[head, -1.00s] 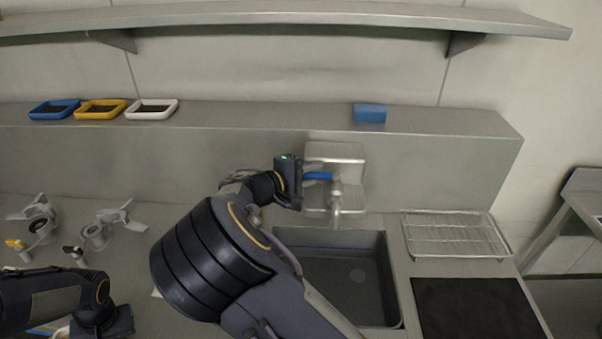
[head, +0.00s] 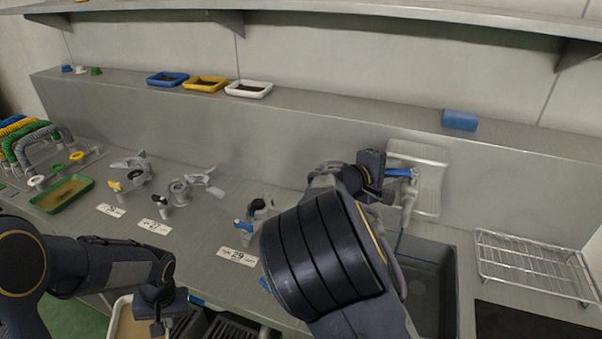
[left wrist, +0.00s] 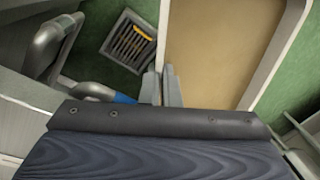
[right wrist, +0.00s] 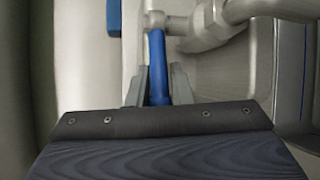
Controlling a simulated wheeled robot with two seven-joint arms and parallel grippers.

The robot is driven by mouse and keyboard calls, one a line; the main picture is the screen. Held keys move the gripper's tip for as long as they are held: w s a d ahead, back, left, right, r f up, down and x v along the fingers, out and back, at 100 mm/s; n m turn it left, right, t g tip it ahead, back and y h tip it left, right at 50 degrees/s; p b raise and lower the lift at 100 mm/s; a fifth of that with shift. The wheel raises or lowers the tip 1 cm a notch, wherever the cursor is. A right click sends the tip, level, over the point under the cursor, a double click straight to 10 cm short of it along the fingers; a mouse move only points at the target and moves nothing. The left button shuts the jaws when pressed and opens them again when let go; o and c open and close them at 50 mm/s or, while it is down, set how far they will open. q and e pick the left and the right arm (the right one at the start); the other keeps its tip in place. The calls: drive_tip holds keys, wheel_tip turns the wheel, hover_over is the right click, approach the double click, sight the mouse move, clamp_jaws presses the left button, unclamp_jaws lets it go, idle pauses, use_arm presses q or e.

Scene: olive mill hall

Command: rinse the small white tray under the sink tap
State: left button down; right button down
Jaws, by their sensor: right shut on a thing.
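A white tray (head: 120,322) with a tan inside hangs low at the counter's front edge. It fills much of the left wrist view (left wrist: 215,45). My left gripper (head: 172,318) has its fingers close together on the tray's rim. My right gripper (head: 382,172) is shut on the blue lever (head: 398,172) of the sink tap (head: 408,195); the right wrist view shows the lever (right wrist: 157,60) between the fingers. A thin bluish streak shows below the spout; it may be water. The sink (head: 432,285) is partly hidden by my right arm.
Blue (head: 167,78), yellow (head: 205,84) and white (head: 248,89) trays with dark contents and a blue sponge (head: 460,120) are on the ledge. Valves (head: 188,187) and label cards stand along the counter. A wire rack (head: 535,265) is right of the sink.

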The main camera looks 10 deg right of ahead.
use_arm(q)
drive_tip(key=shift+f, duration=0.5)
use_arm(e)
drive_tip(key=shift+s+a+f+t, duration=0.1)
drive_tip(key=shift+t, duration=0.3)
drive_tip(key=shift+n+y, duration=0.3)
drive_tip(key=c, duration=1.3)
unclamp_jaws()
use_arm(q)
drive_tip(key=shift+f+b, duration=0.75)
drive_tip(key=shift+b, duration=0.2)
use_arm(e)
drive_tip(key=v, duration=1.2)
